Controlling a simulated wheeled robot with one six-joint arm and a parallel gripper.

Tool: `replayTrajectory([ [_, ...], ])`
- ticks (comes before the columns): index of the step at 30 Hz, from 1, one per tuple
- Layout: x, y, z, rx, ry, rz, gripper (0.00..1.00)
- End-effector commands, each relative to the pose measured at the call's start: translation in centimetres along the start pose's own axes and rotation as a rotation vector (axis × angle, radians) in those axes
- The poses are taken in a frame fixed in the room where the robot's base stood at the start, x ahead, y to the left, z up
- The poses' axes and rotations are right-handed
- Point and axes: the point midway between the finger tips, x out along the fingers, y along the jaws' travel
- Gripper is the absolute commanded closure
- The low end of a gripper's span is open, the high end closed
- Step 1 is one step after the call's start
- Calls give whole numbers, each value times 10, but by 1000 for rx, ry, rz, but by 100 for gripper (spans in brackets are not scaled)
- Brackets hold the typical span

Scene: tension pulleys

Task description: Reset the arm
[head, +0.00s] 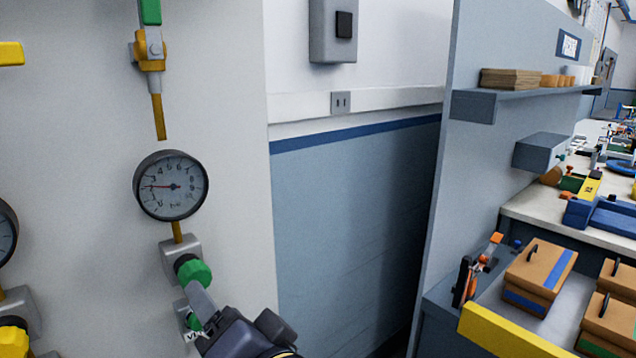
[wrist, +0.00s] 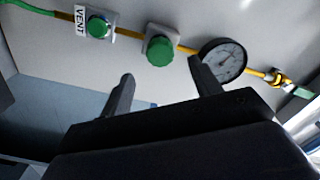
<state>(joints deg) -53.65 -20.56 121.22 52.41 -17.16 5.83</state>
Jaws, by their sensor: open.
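My gripper (wrist: 161,72) shows in the wrist view with its two dark fingers spread apart and nothing between them. Beyond the fingers are a green knob (wrist: 161,50) and a round pressure gauge (wrist: 223,60) on a pale panel. In the head view my gripper (head: 232,312) is low in the picture, in front of the panel. It overlaps the lower green knob (head: 193,320) and the VENT label beside it. The upper green knob (head: 194,271) is just above one finger. I cannot tell whether the finger touches anything.
The gauge (head: 171,186) sits on a yellow pipe on the panel (head: 80,120). A grey partition (head: 475,150) with a shelf stands to the right. Lidded orange boxes (head: 540,270) sit in a yellow-edged tray at the lower right. A gap opens between panel and partition.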

Motion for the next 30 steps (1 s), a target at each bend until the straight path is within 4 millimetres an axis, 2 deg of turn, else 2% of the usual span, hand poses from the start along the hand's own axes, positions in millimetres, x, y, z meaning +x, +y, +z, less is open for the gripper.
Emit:
replayTrajectory([
  [4,-23,-4,-2,1,-1,-2,40],
  [5,-21,0,0,-1,0,0,40],
  [10,9,5,2,-2,1,4,40],
  [25,86,3,2,0,0,2,40],
  [30,86,-2,-2,-208,-1,1,40],
])
